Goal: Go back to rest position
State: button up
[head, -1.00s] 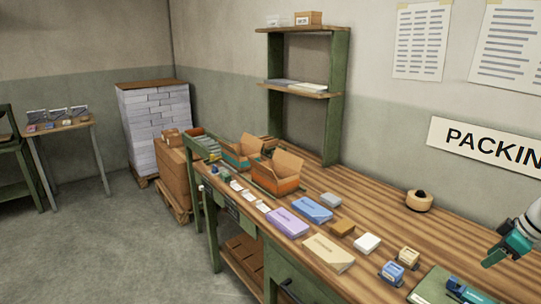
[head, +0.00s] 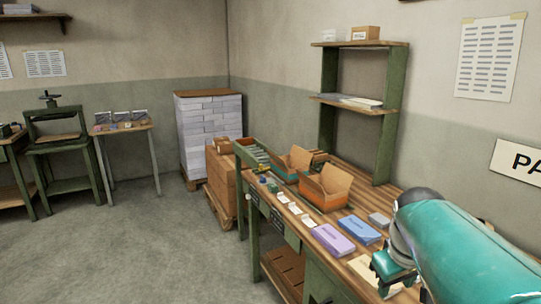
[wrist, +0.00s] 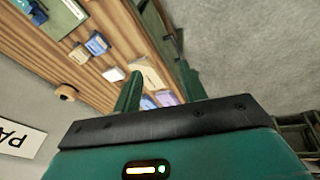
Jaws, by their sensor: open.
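My teal gripper (head: 396,278) shows in the head view at the lower right, in front of the wooden workbench (head: 352,198). The forearm above it hides part of the bench top. In the wrist view the two green fingers of my gripper (wrist: 160,85) stand apart, with nothing held between them. I cannot tell the exact height of the gripper above the bench.
A purple box (head: 333,239), a blue box (head: 360,229) and open cartons (head: 325,188) stand on the bench. A green shelf (head: 385,125) rises behind. A paper stack (head: 210,125) stands in the corner. The grey floor (head: 150,245) at left is clear.

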jog(key=s+a+f+m+t+y, duration=0.1)
jog(key=s+a+f+m+t, duration=0.1)
jog(key=s+a, duration=0.8)
jog(key=shift+s+a+f+t+y, duration=0.15)
jog(key=shift+a+f+t+y, duration=0.15)
jog(key=shift+a, duration=0.6)
